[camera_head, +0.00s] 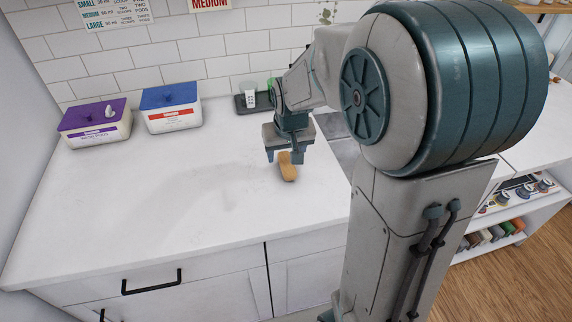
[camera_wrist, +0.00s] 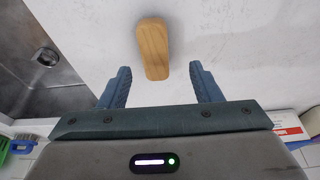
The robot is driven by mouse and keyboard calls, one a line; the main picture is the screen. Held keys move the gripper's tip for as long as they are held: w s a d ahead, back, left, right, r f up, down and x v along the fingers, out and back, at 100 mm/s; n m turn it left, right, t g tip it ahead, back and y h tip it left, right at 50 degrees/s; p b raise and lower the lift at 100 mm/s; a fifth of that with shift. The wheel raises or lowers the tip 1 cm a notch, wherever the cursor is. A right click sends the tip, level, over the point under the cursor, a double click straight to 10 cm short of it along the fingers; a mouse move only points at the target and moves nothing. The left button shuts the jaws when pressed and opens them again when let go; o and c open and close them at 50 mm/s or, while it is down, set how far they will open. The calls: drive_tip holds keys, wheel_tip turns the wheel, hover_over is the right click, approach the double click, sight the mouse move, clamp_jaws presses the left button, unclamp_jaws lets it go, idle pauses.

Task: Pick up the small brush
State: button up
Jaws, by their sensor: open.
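The small brush (camera_head: 287,170) shows as a tan wooden block with rounded ends, lying on the white counter; its bristles are not visible. In the wrist view the brush (camera_wrist: 153,48) lies ahead of my gripper (camera_wrist: 160,70), roughly lengthwise between the finger lines. Its near end reaches between the two blue fingertips, with a gap on each side. In the head view my gripper (camera_head: 284,156) points down over the brush's far end, jaws open and empty. I cannot tell the exact height of the fingertips above the counter.
A purple-lidded tub (camera_head: 96,124) and a blue-lidded tub (camera_head: 172,108) stand at the back left. A dark tray (camera_head: 243,106) with a white cup (camera_head: 250,94) is behind my gripper. A metal sink (camera_wrist: 45,65) lies left in the wrist view. The counter's front left is clear.

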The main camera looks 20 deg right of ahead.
sight(287, 164)
drive_tip(key=shift+d+p+x, duration=0.15)
drive_tip(key=shift+d+x, duration=0.05)
drive_tip(key=shift+x, duration=1.25)
drive_tip(key=shift+d+p+x, duration=0.15)
drive_tip(key=shift+x, duration=1.3)
drive_tip(key=shift+s, duration=0.15)
drive_tip(key=c, duration=1.1)
